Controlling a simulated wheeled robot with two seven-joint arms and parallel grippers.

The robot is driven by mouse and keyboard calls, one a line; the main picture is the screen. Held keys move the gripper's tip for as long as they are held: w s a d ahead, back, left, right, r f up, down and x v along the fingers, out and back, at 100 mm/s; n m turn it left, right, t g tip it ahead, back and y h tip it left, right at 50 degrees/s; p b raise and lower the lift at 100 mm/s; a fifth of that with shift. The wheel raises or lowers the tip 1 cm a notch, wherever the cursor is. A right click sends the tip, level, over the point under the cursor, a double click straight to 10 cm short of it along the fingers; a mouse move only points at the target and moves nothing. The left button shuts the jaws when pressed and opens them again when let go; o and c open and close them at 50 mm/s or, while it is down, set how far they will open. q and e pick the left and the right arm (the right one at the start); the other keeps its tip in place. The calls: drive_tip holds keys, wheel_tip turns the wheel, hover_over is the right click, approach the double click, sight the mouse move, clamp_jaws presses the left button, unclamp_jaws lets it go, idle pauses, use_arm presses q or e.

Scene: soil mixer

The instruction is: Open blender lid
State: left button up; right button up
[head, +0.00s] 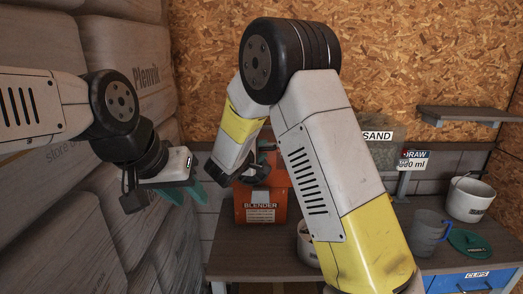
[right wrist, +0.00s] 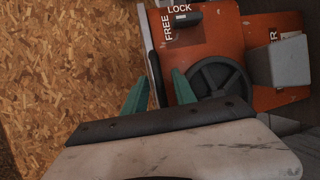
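The orange blender (head: 262,190) stands on the bench in the head view, partly hidden by my right arm. In the right wrist view its orange top (right wrist: 222,38) carries a latch marked FREE and LOCK (right wrist: 188,18) and a dark round wheel (right wrist: 218,82). A pale edge with a dark strip (right wrist: 151,50) runs along its left side. My right gripper (right wrist: 160,88) is open, its teal fingertips either side of that edge's lower end; contact cannot be told. Its fingers are hidden in the head view. My left gripper (head: 184,194) hangs left of the blender, fingers apart and empty.
Stacked sacks (head: 70,150) fill the left side. A container (head: 305,243) is partly hidden by my right arm. A grey jug (head: 426,235), a green lid (head: 468,243) and a white bucket (head: 469,198) stand on the right. A shelf (head: 470,115) juts from the back wall.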

drive_tip(key=shift+w+d, duration=0.1)
clamp_jaws()
drive_tip(key=shift+f, duration=0.1)
